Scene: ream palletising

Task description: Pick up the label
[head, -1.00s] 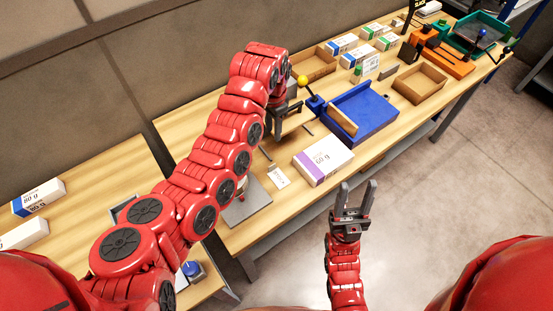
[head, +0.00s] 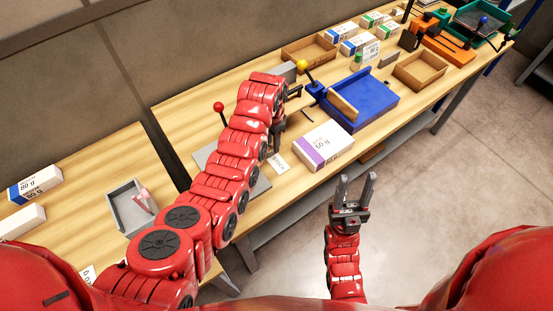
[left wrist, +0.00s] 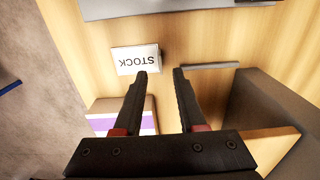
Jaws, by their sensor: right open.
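The label is a small white card reading STOCK (left wrist: 136,59), flat on the wooden table (left wrist: 210,35). In the head view the card (head: 278,163) is partly hidden by my left arm. My left gripper (left wrist: 160,72) is open and empty, with its fingers apart. In the left wrist view the card lies just beyond and to the left of the fingertips, not between them. In the head view my left gripper (head: 277,146) is partly hidden beside the card. My right gripper (head: 356,183) is open and empty, in front of the table.
A ream with a purple band (head: 324,146) lies close to the card. A grey plate (head: 206,156) with a red-knobbed lever (head: 218,106) is on its other side. A blue tray (head: 372,105) stands further right. A thin dark bar (left wrist: 210,66) lies near the left fingertips.

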